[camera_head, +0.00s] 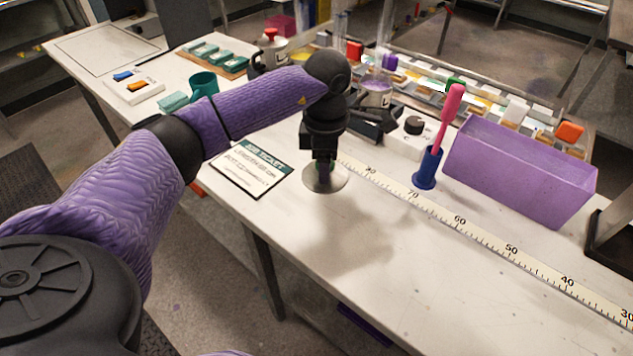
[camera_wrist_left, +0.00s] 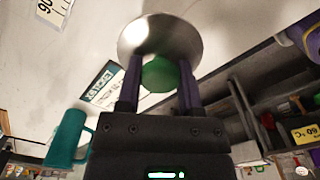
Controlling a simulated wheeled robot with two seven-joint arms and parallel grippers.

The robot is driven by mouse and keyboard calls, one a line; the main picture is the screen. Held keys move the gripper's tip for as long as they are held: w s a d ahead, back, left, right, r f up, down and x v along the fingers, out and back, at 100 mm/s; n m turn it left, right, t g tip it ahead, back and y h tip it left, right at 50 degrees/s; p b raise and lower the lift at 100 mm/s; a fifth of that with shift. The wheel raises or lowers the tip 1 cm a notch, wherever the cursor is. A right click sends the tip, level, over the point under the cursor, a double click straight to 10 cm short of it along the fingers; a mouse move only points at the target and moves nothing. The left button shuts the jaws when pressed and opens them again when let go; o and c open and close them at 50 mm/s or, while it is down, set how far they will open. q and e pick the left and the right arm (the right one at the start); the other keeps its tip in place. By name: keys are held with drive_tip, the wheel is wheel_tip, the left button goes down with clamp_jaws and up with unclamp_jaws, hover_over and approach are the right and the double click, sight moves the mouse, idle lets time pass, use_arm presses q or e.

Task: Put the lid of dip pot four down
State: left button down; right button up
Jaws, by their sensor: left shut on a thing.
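My left gripper (camera_head: 322,160) points down over the white table (camera_head: 400,260) and is shut on the green knob (camera_wrist_left: 160,75) of a round metal lid. The lid (camera_head: 326,180) is a shiny steel disc, roughly level, just right of a printed card. It also shows beyond the fingers in the left wrist view (camera_wrist_left: 160,32). I cannot tell whether the lid touches the table or hangs just above it. No pot marked four can be made out. My right gripper is not in view.
The printed card (camera_head: 250,167) lies left of the lid, and a long ruler strip (camera_head: 480,232) runs right. A blue holder (camera_head: 427,168) with a pink-handled tool and a purple bin (camera_head: 515,175) stand at right. A teal mug (camera_head: 203,85) stands behind my arm. The front table is clear.

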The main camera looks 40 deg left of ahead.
sight(324, 198)
use_arm(q)
wheel_tip(324, 198, down, 6)
drive_tip(key=shift+w+r+b, duration=0.1)
drive_tip(key=shift+b, duration=0.45)
drive_tip(key=c, duration=0.7)
unclamp_jaws()
drive_tip(key=o, duration=0.5)
drive_tip(key=shift+c, duration=0.2)
wheel_tip(324, 198, up, 11)
drive_tip(key=p, duration=0.2)
drive_tip(key=shift+r+p, duration=0.1)
drive_tip(key=shift+p, duration=0.2)
drive_tip(key=shift+r, duration=0.5)
